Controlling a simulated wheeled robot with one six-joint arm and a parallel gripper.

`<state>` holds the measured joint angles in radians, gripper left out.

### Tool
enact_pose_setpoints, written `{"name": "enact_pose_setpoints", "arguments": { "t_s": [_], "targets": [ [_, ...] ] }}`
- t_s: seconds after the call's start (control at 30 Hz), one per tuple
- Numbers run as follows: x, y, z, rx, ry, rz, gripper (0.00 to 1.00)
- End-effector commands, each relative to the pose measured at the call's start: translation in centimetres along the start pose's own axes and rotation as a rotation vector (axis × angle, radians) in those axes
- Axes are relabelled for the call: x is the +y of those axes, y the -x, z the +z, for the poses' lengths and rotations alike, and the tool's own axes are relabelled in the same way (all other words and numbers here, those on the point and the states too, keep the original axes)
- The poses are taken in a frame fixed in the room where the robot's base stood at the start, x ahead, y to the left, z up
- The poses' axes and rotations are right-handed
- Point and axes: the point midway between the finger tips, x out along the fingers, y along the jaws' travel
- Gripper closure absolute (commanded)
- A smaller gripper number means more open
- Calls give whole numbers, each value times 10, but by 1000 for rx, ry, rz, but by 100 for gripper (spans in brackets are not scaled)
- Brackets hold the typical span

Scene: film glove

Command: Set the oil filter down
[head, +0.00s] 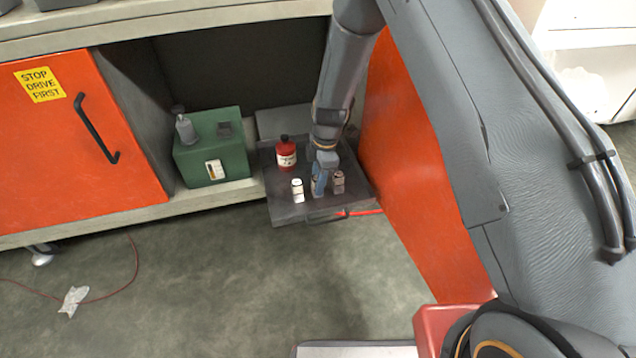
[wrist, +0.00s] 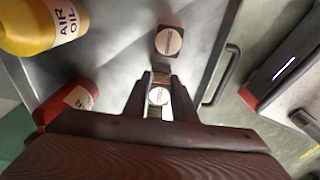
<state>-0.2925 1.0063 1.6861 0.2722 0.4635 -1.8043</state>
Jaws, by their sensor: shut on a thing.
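Whether the can touches the tray I cannot tell. A white-labelled can (head: 297,190) stands just left.
A red bottle (head: 286,153) stands at the tray's back left. A yellow oil bottle (wrist: 35,25) shows in the wrist view. A green box (head: 212,160) sits left of the tray, an orange panel (head: 410,170) right. The tray's front handle (head: 328,216) faces open floor.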

Motion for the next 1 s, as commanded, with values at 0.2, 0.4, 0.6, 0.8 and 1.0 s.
{"name": "enact_pose_setpoints", "arguments": {
  "t_s": [0.2,0.4,0.6,0.8,1.0],
  "targets": [
    [1,0,0,0,-1,2,100],
    [1,-3,1,0,-1,1,67],
    [1,-3,1,0,-1,1,57],
    [1,0,1,0,-1,2,57],
    [1,25,0,0,-1,4,57]
  ]
}}
